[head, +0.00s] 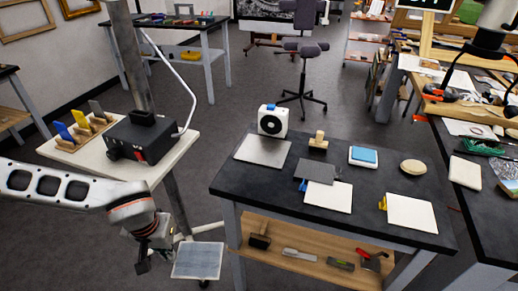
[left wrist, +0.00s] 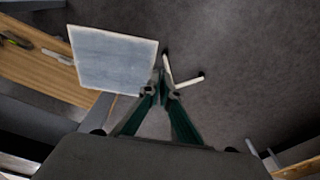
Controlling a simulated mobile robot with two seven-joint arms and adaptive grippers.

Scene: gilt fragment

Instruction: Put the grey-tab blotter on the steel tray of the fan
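A square blotter (head: 197,261) with a blue-grey face and a pale rim hangs beside my left gripper (head: 152,262), low in front of the dark table's left side. In the left wrist view the blotter (left wrist: 115,60) has one corner at the fingertips of my left gripper (left wrist: 158,92), which look closed on it; its tab is hidden there. The steel tray (head: 263,151) is a bare grey sheet on the table's back left, in front of the white fan (head: 272,121). My right gripper is not in view.
The dark table (head: 240,184) also holds a dark grey plate (head: 318,169), a blue-tab blotter (head: 328,197), a yellow-tab blotter (head: 411,213), a wooden block (head: 318,141) and a blue-topped box (head: 363,156). A pale side table (head: 168,163) carries a black machine (head: 142,136).

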